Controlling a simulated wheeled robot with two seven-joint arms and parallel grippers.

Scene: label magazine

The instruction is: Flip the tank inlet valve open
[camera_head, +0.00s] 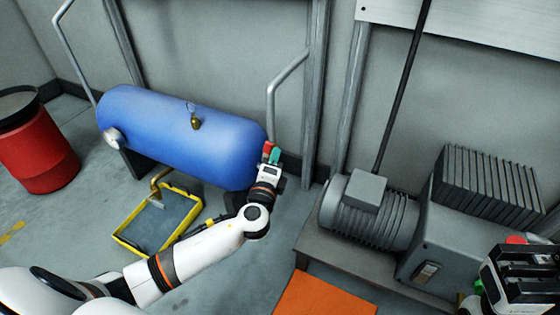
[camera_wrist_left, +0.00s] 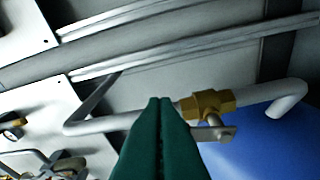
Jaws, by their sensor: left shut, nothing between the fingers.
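The blue tank (camera_head: 180,135) lies on its side against the wall, and part of it shows at the right of the left wrist view (camera_wrist_left: 265,145). A brass valve (camera_wrist_left: 208,103) sits on a pale pipe beside the tank, with a flat grey lever (camera_wrist_left: 215,133) just below its body. My left gripper (camera_head: 271,153) is at the tank's right end. Its dark green fingers (camera_wrist_left: 160,103) are shut and empty, with the tips just left of the valve and lever in the picture; contact cannot be told. My right gripper (camera_head: 497,272) is at the lower right, its fingers mostly hidden.
A grey motor (camera_head: 370,210) and finned machine stand right of the tank. A yellow-edged tray (camera_head: 120,243) lies on the floor before it, and a red drum (camera_head: 40,155) stands at left. An orange mat (camera_head: 325,295) lies in front. Pipes and wall posts rise behind my left gripper.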

